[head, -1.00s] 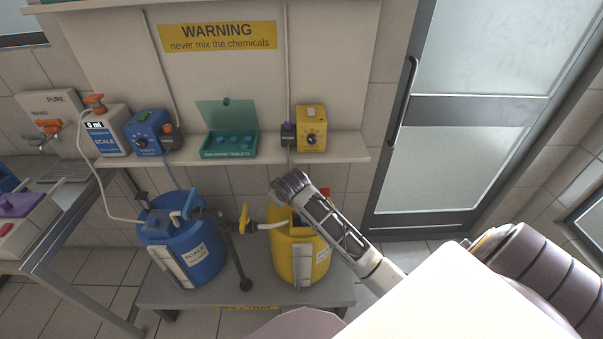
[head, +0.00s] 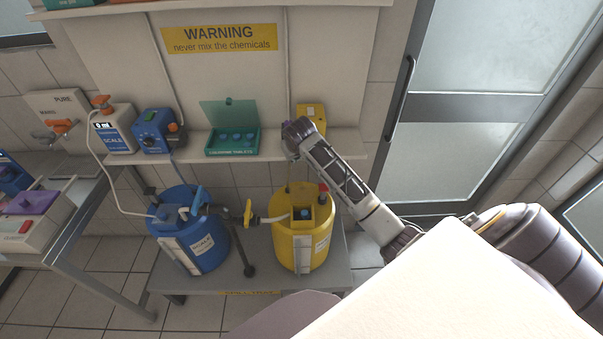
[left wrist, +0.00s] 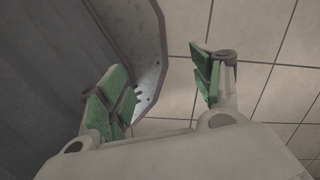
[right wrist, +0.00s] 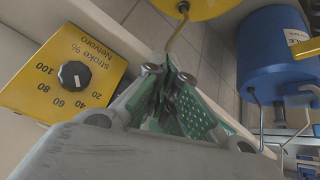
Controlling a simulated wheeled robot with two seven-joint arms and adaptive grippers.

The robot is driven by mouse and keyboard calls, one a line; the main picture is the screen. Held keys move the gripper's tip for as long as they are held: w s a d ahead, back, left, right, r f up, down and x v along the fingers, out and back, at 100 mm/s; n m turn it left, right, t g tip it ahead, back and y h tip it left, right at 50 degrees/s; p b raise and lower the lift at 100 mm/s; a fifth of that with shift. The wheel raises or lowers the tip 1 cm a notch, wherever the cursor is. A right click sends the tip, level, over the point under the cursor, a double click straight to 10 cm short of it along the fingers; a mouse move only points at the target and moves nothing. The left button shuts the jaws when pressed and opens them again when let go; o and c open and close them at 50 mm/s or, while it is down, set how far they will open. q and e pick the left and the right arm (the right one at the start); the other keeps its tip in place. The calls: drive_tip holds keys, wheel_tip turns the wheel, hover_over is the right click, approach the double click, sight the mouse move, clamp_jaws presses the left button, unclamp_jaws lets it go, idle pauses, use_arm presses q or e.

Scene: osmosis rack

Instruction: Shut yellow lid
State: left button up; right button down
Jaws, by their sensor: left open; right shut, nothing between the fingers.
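The yellow container (head: 290,262) stands on the low grey stand, with a dark opening on top and a blue part (head: 304,212) inside it. A yellow lid-like flap (head: 303,190) rises behind the opening; its exact angle is hard to tell. A red piece (head: 323,188) sits beside it. My right gripper (head: 292,140) is above and behind the container, in front of the shelf's yellow pump (head: 312,115). In the right wrist view its fingers (right wrist: 172,85) are together and empty, apart from the container (right wrist: 195,6). My left gripper (left wrist: 165,85) is open and empty over the floor.
The shelf (head: 340,145) carries the pump, a green tablet box (head: 232,148) and a blue pump (head: 158,131). A blue container (head: 195,250) with pipes stands left of the yellow one. A yellow valve handle (head: 248,211) and hose lie between them.

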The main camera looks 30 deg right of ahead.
sight(302, 191)
use_arm(q)
drive_tip(key=s+a+f+t, duration=0.1)
drive_tip(key=s+f+t, duration=0.1)
drive_tip(key=s+f, duration=0.2)
drive_tip(key=shift+s+a+t, duration=0.15)
drive_tip(key=shift+s+t, duration=0.25)
drive_tip(key=shift+s, duration=0.1)
use_arm(e)
drive_tip(key=shift+s+d+f+m+g, duration=0.35)
drive_tip(key=shift+s+f+m, duration=0.2)
drive_tip(key=shift+m, duration=0.35)
drive_tip(key=shift+s+d+f+m+g, duration=0.25)
drive_tip(key=shift+s+f+m+g, duration=0.25)
drive_tip(key=shift+m, duration=0.4)
drive_tip(key=shift+s+d+f+m+g, duration=0.35)
drive_tip(key=shift+s+f+m, duration=0.15)
drive_tip(key=shift+m, duration=0.4)
drive_tip(key=shift+f, duration=0.1)
use_arm(q)
drive_tip(key=shift+r+p, duration=0.65)
drive_tip(key=shift+p, duration=0.1)
use_arm(e)
drive_tip(key=x, duration=0.9)
drive_tip(key=shift+f, duration=0.35)
use_arm(q)
drive_tip(key=shift+f, duration=0.1)
use_arm(e)
drive_tip(key=shift+w, duration=0.1)
